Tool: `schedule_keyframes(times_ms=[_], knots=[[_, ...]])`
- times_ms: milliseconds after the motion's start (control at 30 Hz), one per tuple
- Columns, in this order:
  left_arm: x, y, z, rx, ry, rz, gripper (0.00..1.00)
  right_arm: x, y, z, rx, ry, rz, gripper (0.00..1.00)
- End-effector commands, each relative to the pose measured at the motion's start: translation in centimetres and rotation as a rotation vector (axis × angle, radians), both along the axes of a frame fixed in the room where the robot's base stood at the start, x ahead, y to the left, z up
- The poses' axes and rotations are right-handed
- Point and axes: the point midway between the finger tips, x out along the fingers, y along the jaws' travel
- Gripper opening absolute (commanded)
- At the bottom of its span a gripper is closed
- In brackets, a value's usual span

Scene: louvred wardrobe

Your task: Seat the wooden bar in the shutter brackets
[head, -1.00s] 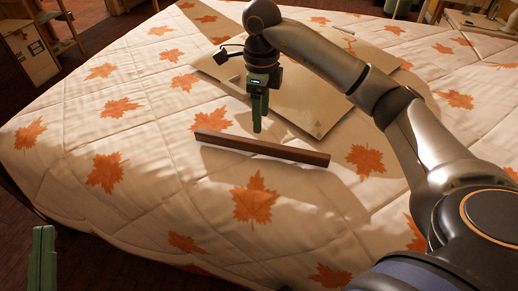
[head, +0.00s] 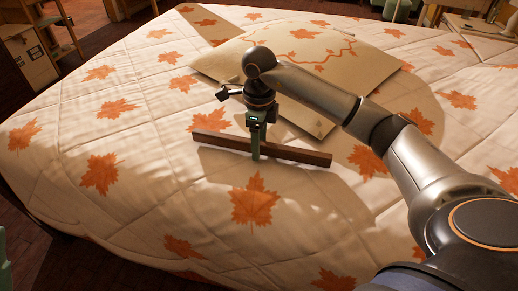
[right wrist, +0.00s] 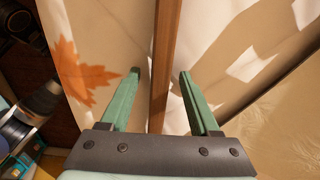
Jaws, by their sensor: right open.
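The wooden bar (head: 300,154) is a long dark brown stick lying on the bed. In the right wrist view the bar (right wrist: 165,50) runs up the picture between the two green fingers, with a gap on each side. My right gripper (head: 256,152) points down over the bar left of its middle. It is open, its fingers (right wrist: 160,78) astride the bar and apart from it. My left gripper (head: 4,262) shows only as a green sliver at the left edge, so its jaws cannot be read. No shutter brackets can be made out.
The bed quilt (head: 130,215) with orange maple leaves fills most of the view. A box-like cabinet (head: 28,55) stands on the floor at the far left. The quilt in front of the bar is clear.

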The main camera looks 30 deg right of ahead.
Motion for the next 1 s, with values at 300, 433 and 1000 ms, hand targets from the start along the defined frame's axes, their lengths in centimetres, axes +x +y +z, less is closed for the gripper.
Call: schedule_keyframes(times_ms=[300,433,1000], knots=[[0.03,-0.01,0.01,0.0,0.001,0.0,0.0,0.02,0.02,0.03,0.001,-0.001,0.0,0.5],[0.03,-0.01,0.01,0.0,0.002,0.0,0.0,0.02,0.02,0.03,0.001,-0.001,0.0,0.35],[0.04,-0.01,0.0,0.0,0.002,0.0,0.0,0.02,0.02,0.05,0.001,-0.001,0.0,0.0]])
